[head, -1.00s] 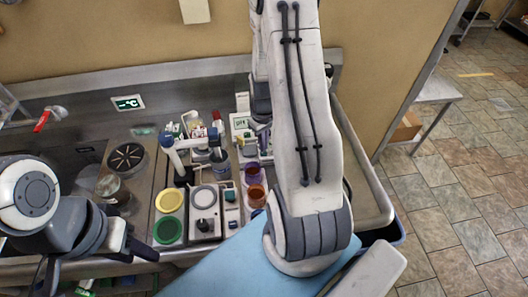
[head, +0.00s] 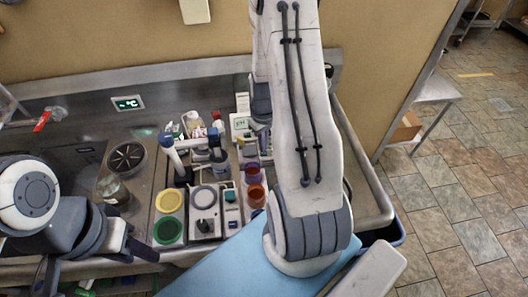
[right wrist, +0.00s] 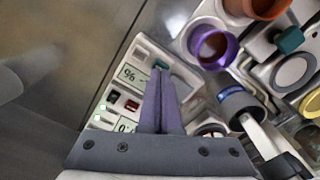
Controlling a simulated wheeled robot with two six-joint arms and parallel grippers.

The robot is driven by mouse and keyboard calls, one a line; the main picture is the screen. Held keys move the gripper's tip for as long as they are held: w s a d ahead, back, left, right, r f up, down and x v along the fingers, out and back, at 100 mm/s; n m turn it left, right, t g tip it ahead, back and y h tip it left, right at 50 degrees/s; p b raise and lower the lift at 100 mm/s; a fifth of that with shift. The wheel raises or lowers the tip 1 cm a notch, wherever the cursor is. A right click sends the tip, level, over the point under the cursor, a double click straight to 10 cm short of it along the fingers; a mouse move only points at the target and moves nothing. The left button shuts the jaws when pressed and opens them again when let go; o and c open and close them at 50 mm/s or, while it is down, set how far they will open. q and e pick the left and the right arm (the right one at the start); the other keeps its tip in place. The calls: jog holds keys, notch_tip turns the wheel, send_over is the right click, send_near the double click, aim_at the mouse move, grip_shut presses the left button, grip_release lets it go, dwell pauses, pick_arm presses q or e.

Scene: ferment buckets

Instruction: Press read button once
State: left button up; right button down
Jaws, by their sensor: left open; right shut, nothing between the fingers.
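A white meter (head: 240,124) with a small lit display stands behind the coloured cups, partly hidden by my right arm. The right wrist view shows its white panel (right wrist: 104,117) with two displays, a dark button (right wrist: 115,97), a red button (right wrist: 133,105) and a teal part at the far end. I cannot read which button is the read button. My right gripper (right wrist: 160,92) is shut and empty, its fingertips over the panel near the teal part. Contact cannot be told. My left gripper (head: 143,251) is open and empty at the counter's front left.
Purple (head: 252,172) and orange (head: 256,194) cups stand close to the meter. Yellow (head: 169,201) and green (head: 167,230) lids lie front left. A jar (head: 113,189) stands left, and a wall display (head: 128,103) is behind. Space around the meter is crowded.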

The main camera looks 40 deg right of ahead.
aim_at(264, 153)
jog(key=shift+f, duration=0.2)
dwell(0.5)
jog(key=shift+f+b, duration=0.35)
jog(key=shift+b, duration=0.05)
jog(key=shift+f+b, duration=0.4)
jog(key=shift+f, duration=0.1)
jog(key=shift+r, duration=0.15)
notch_tip(264, 153, up, 6)
jog(key=p, duration=0.5)
